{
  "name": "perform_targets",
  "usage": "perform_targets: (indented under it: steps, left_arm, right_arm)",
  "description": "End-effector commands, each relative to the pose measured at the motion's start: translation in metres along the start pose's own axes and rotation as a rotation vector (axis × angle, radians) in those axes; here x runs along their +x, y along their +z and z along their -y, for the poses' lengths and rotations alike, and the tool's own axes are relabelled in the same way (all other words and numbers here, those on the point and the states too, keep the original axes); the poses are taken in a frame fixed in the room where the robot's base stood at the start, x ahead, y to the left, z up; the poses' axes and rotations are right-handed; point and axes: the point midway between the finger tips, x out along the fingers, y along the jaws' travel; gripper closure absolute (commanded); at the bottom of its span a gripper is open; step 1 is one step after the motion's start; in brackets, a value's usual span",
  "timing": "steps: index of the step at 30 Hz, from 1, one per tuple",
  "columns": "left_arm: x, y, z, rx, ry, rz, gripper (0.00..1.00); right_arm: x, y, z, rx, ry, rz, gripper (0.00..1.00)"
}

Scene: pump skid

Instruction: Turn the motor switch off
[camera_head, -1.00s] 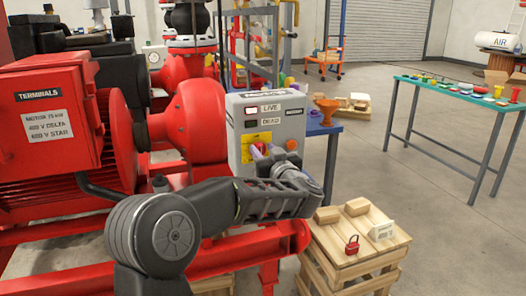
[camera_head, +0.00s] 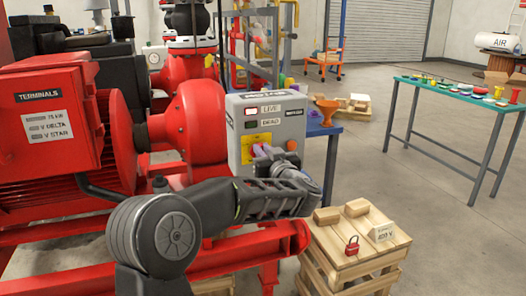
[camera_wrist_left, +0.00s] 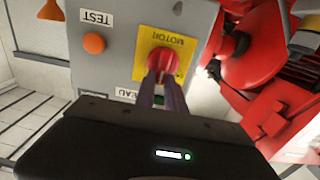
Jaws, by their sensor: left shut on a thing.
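The grey control box (camera_head: 292,122) stands beside the red pump and motor. Its yellow plate (camera_head: 248,146) is partly hidden by my left gripper (camera_head: 262,155). In the left wrist view, the red motor switch knob (camera_wrist_left: 172,60) sits on the yellow plate marked MOTOR (camera_wrist_left: 180,38), seen upside down. My left gripper (camera_wrist_left: 162,82) is shut on this knob, with its fingers on both sides. On the box, the LIVE window (camera_head: 252,111) looks bright and the DEAD window (camera_head: 251,124) looks dark. My right gripper is not in view.
An orange button (camera_head: 292,145) is on the box near the knob; it also shows in the left wrist view (camera_wrist_left: 94,43). A wooden crate (camera_head: 352,262) below right bears a red padlock (camera_head: 352,245) and a tag (camera_head: 381,232). A green-topped table (camera_head: 440,84) stands farther right. Open floor lies between.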

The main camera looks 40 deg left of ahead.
Motion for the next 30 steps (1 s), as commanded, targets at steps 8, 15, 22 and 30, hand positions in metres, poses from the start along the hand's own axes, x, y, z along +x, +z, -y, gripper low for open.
perform_targets:
  steps: [8, 15, 22, 30]
  left_arm:
    - [0.0, 0.0, 0.0, -0.004, 0.0, 0.0, 1.0]
    - [0.0, 0.0, 0.001, -0.051, 0.001, 0.0, 1.0]
    - [0.0, 0.002, 0.003, -0.168, 0.001, 0.0, 1.0]
    - [0.0, 0.004, 0.008, -0.394, 0.001, -0.001, 1.0]
  right_arm:
    - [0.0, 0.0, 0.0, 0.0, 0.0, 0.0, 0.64]
    - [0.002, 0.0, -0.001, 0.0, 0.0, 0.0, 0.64]
    - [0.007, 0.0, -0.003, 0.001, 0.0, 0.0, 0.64]
    - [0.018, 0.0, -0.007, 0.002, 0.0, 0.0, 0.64]
